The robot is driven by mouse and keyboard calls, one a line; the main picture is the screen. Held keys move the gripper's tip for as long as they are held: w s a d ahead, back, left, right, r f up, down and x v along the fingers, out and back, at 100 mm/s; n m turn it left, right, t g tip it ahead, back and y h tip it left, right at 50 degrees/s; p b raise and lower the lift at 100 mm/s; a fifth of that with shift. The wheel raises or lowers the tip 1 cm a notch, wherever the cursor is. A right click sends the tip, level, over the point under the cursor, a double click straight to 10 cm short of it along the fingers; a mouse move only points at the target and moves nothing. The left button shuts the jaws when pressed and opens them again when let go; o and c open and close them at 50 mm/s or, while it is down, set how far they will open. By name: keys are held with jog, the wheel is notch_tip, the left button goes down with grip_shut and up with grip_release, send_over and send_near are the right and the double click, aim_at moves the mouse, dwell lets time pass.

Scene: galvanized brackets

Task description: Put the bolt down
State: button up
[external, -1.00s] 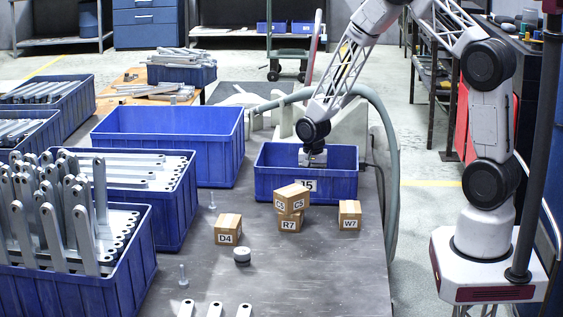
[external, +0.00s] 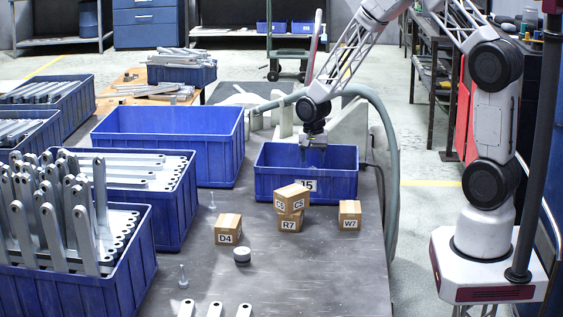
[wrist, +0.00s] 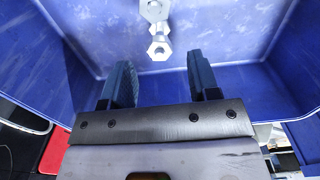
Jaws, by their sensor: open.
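My gripper (external: 312,155) is over the small blue bin (external: 262,180) labelled 15, with its fingers near the rim height. In the wrist view my gripper (wrist: 160,85) has its two fingers apart with nothing between them. Beyond the fingertips, small metal hex-shaped pieces (wrist: 159,47) lie on the bin floor (wrist: 215,35), apart from the fingers. They look like a bolt and perhaps another one, seen partly at the top edge; I cannot tell exactly. The front wall hides the bin's contents in the external view.
Cardboard boxes D4 (external: 228,230), R7 (external: 289,221) and W7 (external: 350,215) stand in front of the bin. A large empty blue bin (external: 205,160) is to the left.

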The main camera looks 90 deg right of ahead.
jog(key=shift+r, duration=2.6)
jog(key=s+a+r+n+t, duration=0.1)
jog(key=s+a+r+n, duration=0.25)
jog(key=a+r, duration=0.65)
jog(key=s+a+r+n, duration=0.2)
jog(key=a+r+n, duration=0.3)
jog(key=a+r, duration=0.55)
jog(key=s+a+r+n, duration=0.3)
jog(key=s+a+n, duration=0.1)
jog(key=s+a, duration=0.5)
jog(key=s+a+r+n+t, duration=0.1)
jog(key=s+a+r+n, duration=0.2)
jog(key=s+a, duration=0.6)
jog(key=shift+s+r+n+t, duration=0.25)
jog(key=shift+s+n, duration=0.25)
jog(key=shift+n, duration=0.75)
